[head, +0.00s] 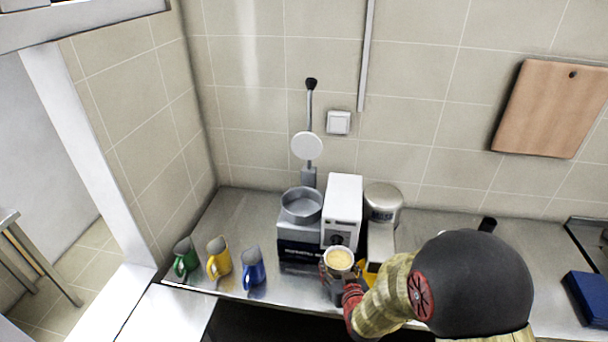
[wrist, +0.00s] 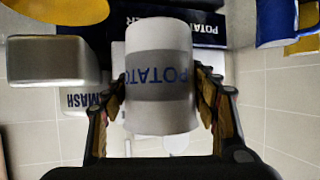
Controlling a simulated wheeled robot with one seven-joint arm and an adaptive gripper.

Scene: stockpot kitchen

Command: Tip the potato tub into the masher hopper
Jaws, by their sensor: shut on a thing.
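My gripper (head: 345,295) is shut on the potato tub (head: 338,262), a small pale tub with a grey band. Its open top shows pale yellow contents in the head view. The tub (wrist: 160,85) fills the middle of the wrist view between the two fingers, with blue potato lettering on its band. It looks roughly upright, held above the counter's front part. The masher hopper (head: 301,205) is a round grey bowl on a dark-fronted base, behind and left of the tub. A lever with a pale disc (head: 307,146) rises behind the hopper.
A white machine (head: 343,205) stands right of the hopper, with a grey machine (head: 383,205) beside it. Green (head: 184,258), yellow (head: 219,258) and blue (head: 253,269) jugs stand left on the counter. A yellow item is partly hidden behind my arm.

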